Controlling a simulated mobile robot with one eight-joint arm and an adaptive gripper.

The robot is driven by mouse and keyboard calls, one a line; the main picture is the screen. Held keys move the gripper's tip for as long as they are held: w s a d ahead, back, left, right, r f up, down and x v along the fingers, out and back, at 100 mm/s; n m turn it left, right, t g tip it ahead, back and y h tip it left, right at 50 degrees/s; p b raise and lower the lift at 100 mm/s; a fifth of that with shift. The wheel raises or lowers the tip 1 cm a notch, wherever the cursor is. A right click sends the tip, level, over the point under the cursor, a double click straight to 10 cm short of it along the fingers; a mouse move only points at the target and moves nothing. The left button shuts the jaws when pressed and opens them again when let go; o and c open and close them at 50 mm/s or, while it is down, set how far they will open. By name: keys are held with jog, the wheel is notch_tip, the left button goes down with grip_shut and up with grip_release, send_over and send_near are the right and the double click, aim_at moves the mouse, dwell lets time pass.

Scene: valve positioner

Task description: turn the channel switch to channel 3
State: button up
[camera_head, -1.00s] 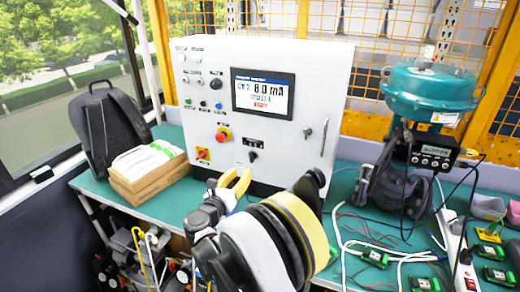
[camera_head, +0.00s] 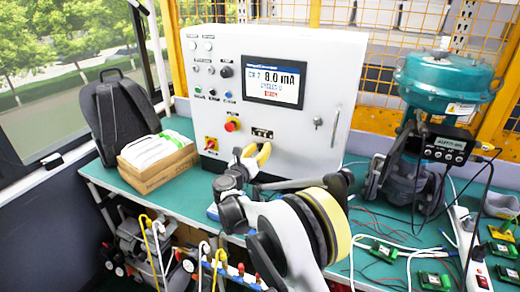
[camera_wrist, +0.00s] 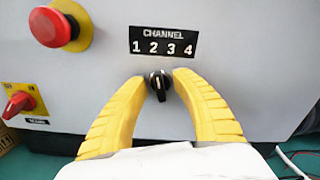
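The channel switch (camera_wrist: 159,88) is a small black knob on the white panel, under a black CHANNEL label (camera_wrist: 162,43) reading 1 2 3 4. Its narrow grip stands about vertical, with a pale mark near its top. My gripper (camera_wrist: 159,79) has its yellow fingertips on either side of the knob, with a gap wider than the narrow grip. Contact is not clear. In the head view my gripper (camera_head: 256,154) is just below the label and hides the knob. The screen (camera_head: 273,82) shows 8.0 mA; its small channel digit looks like 2.
A red push button (camera_wrist: 49,27) and a red-and-yellow rotary switch (camera_wrist: 20,103) are left of the knob. A cardboard box (camera_head: 158,172) and a backpack (camera_head: 118,118) stand left on the green bench. A teal valve actuator (camera_head: 447,80) and cables are on the right.

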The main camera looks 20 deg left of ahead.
grip_shut()
jog(key=shift+r+m, duration=0.1)
jog(key=shift+m, duration=0.2)
jog(key=shift+m+b, duration=0.55)
jog(key=shift+m, duration=2.05)
jog(key=shift+c, duration=0.6)
grip_release()
jog(key=shift+o, duration=0.6)
jog(key=shift+w+d, duration=0.1)
